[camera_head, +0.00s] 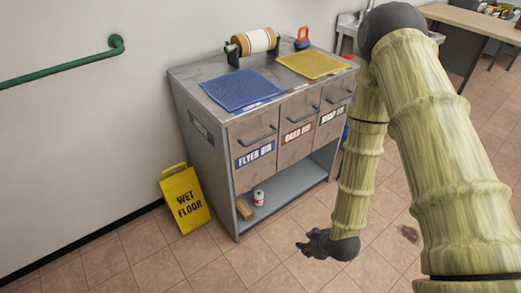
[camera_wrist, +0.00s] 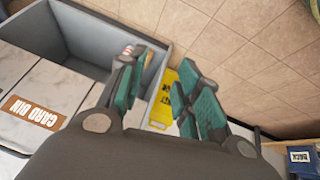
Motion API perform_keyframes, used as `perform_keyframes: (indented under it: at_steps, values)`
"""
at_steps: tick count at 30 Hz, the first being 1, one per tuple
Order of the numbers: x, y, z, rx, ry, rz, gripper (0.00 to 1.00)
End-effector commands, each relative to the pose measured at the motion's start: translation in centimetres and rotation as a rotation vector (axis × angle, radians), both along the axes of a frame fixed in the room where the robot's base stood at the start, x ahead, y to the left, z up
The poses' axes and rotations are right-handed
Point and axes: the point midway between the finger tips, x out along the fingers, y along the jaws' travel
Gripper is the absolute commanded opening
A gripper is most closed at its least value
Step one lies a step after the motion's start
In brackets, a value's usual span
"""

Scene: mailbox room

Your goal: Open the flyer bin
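The flyer bin (camera_head: 250,131) is the left of three grey drawer fronts on the cabinet. It is closed, with a dark bar handle (camera_head: 259,139) above a blue label. My gripper (camera_head: 309,245) hangs in front of the cabinet, right of and lower in the picture than the flyer bin, apart from its handle. In the wrist view my gripper (camera_wrist: 162,84) has its teal-padded fingers spread with nothing between them. The card bin label (camera_wrist: 32,112) shows left of the fingers there. The flyer bin's label and handle cannot be made out in the wrist view.
The card bin (camera_head: 296,122) and another closed drawer (camera_head: 334,110) sit beside the flyer bin. A yellow wet floor sign (camera_head: 184,199) stands left of the cabinet. An open shelf (camera_head: 290,190) below holds a can (camera_head: 258,197).

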Motion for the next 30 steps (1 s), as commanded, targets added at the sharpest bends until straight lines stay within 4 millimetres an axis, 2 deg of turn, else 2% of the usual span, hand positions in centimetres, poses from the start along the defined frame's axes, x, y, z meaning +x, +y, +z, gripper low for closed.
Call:
perform_keyframes:
  at_steps: [1,6,9,12,16,21,24,30]
  values:
    - [3.4,0.7,-0.1,-0.018,-0.097,0.09,0.34]
    - [12.5,3.0,4.0,-0.131,-0.421,0.401,0.34]
    - [17.0,4.4,7.3,-0.227,-0.618,0.563,0.34]
    - [20.6,5.7,11.0,-0.335,-0.807,0.704,0.34]
    - [23.6,7.0,15.3,-0.469,-1.001,0.835,0.34]
    - [25.3,7.9,18.6,-0.575,-1.137,0.919,0.34]
    - [25.7,8.1,19.2,-0.595,-1.16,0.933,0.34]
    - [27.2,9.2,18.9,-0.596,-1.161,0.934,0.34]
